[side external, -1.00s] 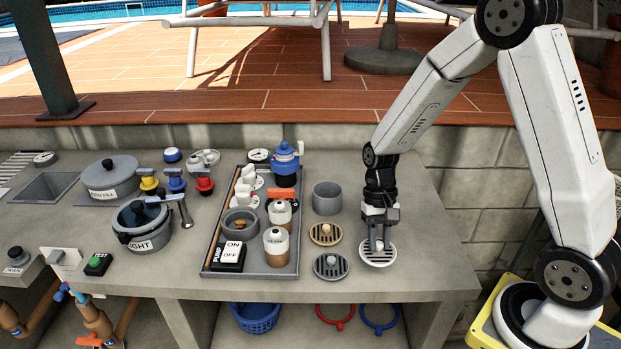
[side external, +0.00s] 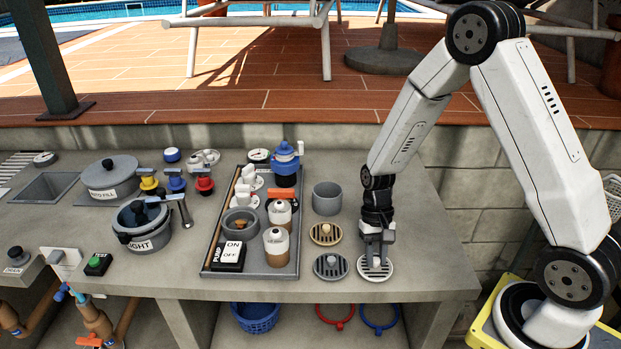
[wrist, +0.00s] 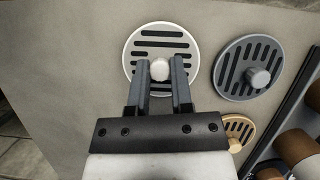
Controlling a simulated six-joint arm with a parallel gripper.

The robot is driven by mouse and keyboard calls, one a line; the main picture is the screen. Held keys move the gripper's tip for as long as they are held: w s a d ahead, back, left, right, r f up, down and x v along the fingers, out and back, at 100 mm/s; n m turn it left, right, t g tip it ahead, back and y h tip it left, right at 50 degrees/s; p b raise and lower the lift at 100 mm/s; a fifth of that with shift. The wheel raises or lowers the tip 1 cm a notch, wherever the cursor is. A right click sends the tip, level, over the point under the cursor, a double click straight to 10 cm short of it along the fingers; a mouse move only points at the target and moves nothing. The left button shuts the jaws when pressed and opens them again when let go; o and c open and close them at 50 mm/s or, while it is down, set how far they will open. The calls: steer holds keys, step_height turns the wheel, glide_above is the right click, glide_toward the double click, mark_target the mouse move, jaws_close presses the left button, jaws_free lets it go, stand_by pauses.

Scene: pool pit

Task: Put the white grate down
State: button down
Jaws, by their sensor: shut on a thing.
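The white grate (side external: 384,271) is a round slotted disc with a knob, at the front right of the grey counter. It shows flat and level, on or just above the counter top; I cannot tell if there is a gap beneath. My gripper (side external: 376,262) points down over it and is shut on its knob. In the wrist view the fingers of my gripper (wrist: 160,66) stand on either side of the knob, in front of the white grate (wrist: 161,42). The fingers hide parts of the disc.
A dark grey grate (side external: 331,266) lies just left of the white one, and a tan grate (side external: 325,234) lies behind that. A grey cup (side external: 327,199) stands farther back. A tray (side external: 209,262) with bottles and switches is to the left. The counter right of my gripper is bare.

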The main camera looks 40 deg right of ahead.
steer(key=shift+f, duration=0.1)
steer(key=c, duration=0.5)
jaws_free()
steer(key=v, duration=1.2)
stand_by(0.4)
steer(key=n+t+h, duration=0.3)
steer(key=n+t, duration=0.3)
steer(key=n, duration=0.1)
glide_above(378, 278)
steer(key=shift+s, duration=0.1)
